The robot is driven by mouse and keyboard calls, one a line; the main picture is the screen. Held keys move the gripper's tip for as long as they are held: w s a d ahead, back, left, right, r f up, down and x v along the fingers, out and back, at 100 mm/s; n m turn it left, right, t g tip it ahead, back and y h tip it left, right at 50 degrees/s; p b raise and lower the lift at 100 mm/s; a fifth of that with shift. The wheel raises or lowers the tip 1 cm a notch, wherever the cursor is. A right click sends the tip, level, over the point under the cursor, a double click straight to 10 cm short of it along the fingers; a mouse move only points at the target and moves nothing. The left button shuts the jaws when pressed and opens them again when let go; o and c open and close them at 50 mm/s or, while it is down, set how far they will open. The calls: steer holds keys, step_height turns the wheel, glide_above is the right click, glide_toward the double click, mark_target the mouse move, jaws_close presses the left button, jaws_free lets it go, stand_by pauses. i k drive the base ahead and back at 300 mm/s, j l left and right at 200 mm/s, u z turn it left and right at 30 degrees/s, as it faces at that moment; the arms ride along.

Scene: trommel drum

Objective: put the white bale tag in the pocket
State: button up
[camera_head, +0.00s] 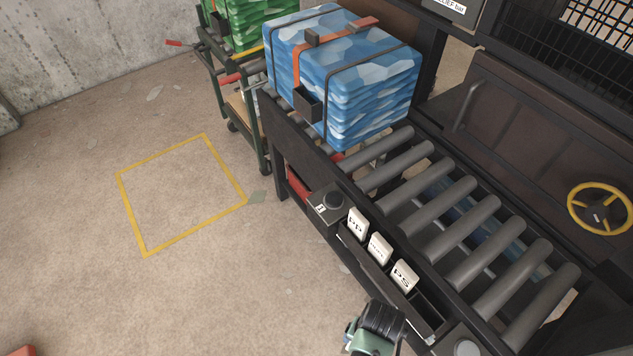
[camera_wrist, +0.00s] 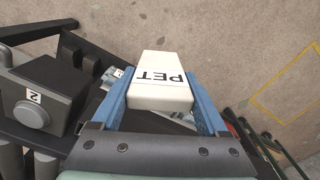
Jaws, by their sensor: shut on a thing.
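A white tag marked PET (camera_wrist: 161,84) sits between the blue fingers of my gripper (camera_wrist: 163,96) in the wrist view; they are shut on it. In the head view my gripper (camera_head: 376,328) is at the bottom, by the near end of the tag rack, and the tag there is hidden. A small dark open-topped pocket (camera_head: 307,104) hangs on the orange strap on the near side of the blue bale (camera_head: 345,72). My gripper is well apart from the pocket.
The bale stands at the far end of a roller conveyor (camera_head: 450,220). A dark rack (camera_head: 365,262) on its side holds white tags, including PP (camera_head: 357,222) and PS (camera_head: 403,275). A button box (camera_head: 331,202) stands beyond them. A green-framed cart (camera_head: 235,88) is at back left. Floor to the left is open.

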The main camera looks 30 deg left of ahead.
mark_target(307, 112)
steer(key=i+j+z, duration=0.15)
steer(key=j, duration=0.3)
steer(key=i+j+z, duration=0.1)
steer(key=j, duration=0.35)
steer(key=i+j+z, duration=0.15)
steer(key=j, duration=0.35)
steer(key=i+j+z, duration=0.15)
steer(key=j, duration=0.3)
